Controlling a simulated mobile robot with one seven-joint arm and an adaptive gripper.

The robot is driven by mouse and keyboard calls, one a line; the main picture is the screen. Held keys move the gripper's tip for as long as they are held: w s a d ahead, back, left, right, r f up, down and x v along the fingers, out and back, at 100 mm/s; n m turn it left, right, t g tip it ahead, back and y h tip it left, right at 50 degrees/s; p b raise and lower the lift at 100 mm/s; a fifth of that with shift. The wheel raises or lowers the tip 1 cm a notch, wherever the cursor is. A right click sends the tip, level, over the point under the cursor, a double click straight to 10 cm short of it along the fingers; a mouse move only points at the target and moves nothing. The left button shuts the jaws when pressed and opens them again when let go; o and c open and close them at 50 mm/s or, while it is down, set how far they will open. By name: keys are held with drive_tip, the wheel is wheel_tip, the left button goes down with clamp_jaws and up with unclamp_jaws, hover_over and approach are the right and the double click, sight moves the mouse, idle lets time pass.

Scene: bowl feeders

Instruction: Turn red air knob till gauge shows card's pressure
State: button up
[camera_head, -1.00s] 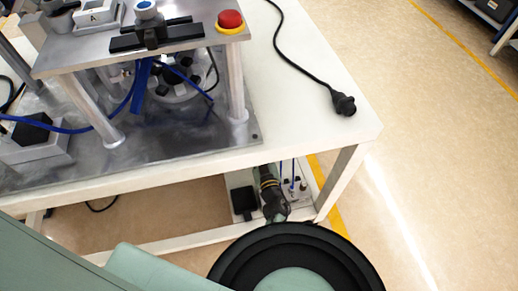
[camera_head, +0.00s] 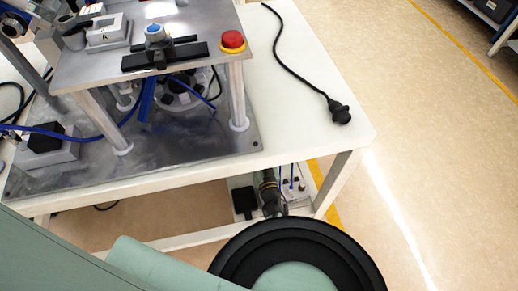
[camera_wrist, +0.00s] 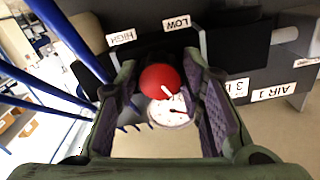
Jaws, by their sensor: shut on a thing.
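The red air knob (camera_wrist: 162,82) is between the two fingers of my gripper (camera_wrist: 160,70) in the wrist view, and the gripper is shut on it. A white line shows on the knob's face. A round white gauge (camera_wrist: 170,112) with a red needle shows just below the knob, partly covered by it; its numbers are too small to read. In the head view my gripper (camera_head: 267,178) is under the table's edge, at the small panel, and hides the knob and gauge. I cannot make out a pressure card.
Labels HIGH (camera_wrist: 121,38), LOW (camera_wrist: 177,23) and AIR 1 (camera_wrist: 274,92) surround the knob. Blue hoses (camera_wrist: 60,38) run at the left. Open floor lies right.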

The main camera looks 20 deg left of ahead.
drive_tip(key=shift+r+m+p, duration=0.1)
drive_tip(key=shift+m+p, duration=0.25)
drive_tip(key=shift+m, duration=0.45)
drive_tip(key=o, duration=1.1)
drive_tip(key=shift+o, duration=0.2)
wheel_tip(320, 180, up, 10)
